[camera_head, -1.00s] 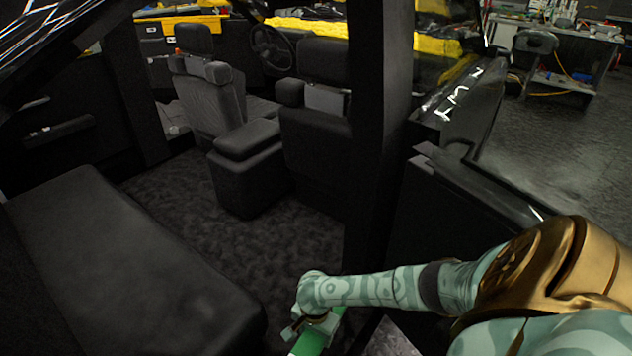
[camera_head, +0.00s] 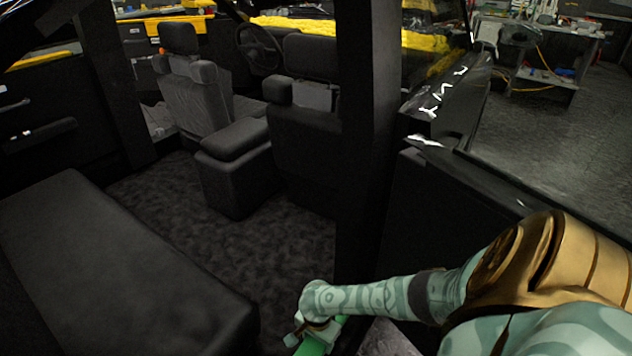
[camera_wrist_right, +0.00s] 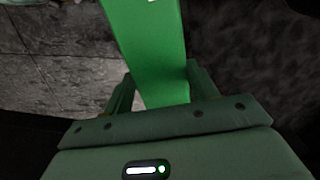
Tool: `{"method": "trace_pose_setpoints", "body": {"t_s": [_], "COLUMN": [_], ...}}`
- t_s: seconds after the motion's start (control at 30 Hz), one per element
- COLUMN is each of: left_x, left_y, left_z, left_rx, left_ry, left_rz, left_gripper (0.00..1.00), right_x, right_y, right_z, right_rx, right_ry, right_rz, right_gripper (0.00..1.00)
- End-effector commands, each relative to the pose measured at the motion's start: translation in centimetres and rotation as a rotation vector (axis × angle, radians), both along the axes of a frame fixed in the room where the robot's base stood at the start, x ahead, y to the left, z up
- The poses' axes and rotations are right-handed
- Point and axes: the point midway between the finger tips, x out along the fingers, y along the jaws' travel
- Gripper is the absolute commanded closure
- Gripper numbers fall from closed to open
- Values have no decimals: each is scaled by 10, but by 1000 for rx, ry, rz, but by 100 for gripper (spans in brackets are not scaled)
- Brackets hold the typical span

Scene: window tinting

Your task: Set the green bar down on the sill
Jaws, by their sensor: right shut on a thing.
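The green bar (camera_wrist_right: 150,50) is long and flat. It runs up and out of the picture between the two fingers of my right gripper (camera_wrist_right: 158,88) in the right wrist view. In the head view my right gripper (camera_head: 316,330) is at the bottom middle, shut on the bar (camera_head: 318,346), whose rest is cut off by the frame edge. The sill is hard to tell apart; a dark door edge (camera_head: 480,180) runs beside my right arm. I cannot tell whether the bar touches anything. My left gripper is not in view.
A dark bench seat (camera_head: 110,260) lies at the left. A black pillar (camera_head: 365,140) stands just beyond my right arm. Front seats (camera_head: 190,85) and a centre console (camera_head: 235,165) are farther in. Grey floor (camera_head: 560,140) lies outside at the right.

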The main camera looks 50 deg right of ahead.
Motion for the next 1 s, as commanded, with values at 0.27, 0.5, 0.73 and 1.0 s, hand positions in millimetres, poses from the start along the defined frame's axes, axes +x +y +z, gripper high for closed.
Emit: {"method": "trace_pose_setpoints", "body": {"t_s": [0.27, 0.5, 0.73, 1.0], "left_x": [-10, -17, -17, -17], "left_y": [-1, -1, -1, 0], "left_z": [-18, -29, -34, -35], "left_rx": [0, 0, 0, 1], "left_ry": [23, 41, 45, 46], "left_rz": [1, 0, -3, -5], "left_gripper": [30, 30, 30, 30], "right_x": [1, 1, 1, 2], "right_y": [1, 0, 1, 1], "right_z": [-34, -56, -67, -69], "right_rx": [1, 1, 2, 1], "right_ry": [1, 0, -3, -4], "right_rz": [-1, 0, -2, 0], "right_gripper": [93, 93, 93, 93]}}
